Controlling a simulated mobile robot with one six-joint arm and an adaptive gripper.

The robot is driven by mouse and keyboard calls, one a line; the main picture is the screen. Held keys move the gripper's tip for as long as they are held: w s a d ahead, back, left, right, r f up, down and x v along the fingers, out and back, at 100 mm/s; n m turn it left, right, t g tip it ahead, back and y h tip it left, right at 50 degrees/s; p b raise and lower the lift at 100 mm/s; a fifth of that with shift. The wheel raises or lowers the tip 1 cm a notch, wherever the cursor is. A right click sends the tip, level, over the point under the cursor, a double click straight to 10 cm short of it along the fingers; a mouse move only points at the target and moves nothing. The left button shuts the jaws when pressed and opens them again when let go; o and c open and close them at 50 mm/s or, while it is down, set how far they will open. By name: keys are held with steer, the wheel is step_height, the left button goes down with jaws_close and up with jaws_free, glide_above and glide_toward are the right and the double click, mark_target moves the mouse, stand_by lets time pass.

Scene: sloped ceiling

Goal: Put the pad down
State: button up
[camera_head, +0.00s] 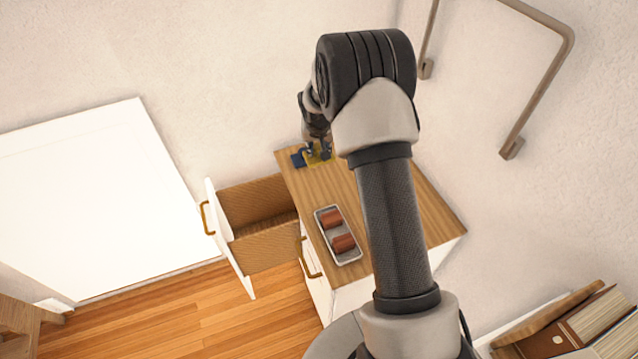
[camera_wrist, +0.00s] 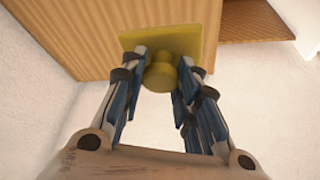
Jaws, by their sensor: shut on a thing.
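The pad is a flat yellow plate with a round knob. In the wrist view the pad (camera_wrist: 160,42) lies flat-on against the wooden cabinet top (camera_wrist: 90,30); I cannot tell whether it touches the wood. My gripper (camera_wrist: 160,72) is shut on the pad's knob, with blue fingers on both sides of it. In the head view my gripper (camera_head: 317,150) is at the far left corner of the cabinet top (camera_head: 405,205). Only a small yellow part of the pad (camera_head: 314,158) shows there, partly hidden by the gripper.
A dark blue patch (camera_head: 298,160) shows beside the pad; I cannot tell what it is. A tray (camera_head: 348,260) with two reddish-brown rolls stands nearer on the top. An open drawer (camera_head: 262,242) juts out left. A wall bounds the back. Wood is bare between pad and tray.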

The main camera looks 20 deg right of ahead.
step_height(320, 180, down, 16)
steer(key=b, duration=0.4)
steer(key=shift+r, duration=0.25)
steer(key=shift+c, duration=0.5)
steer(key=o, duration=1)
steer(key=shift+r, duration=0.1)
steer(key=shift+o, duration=0.2)
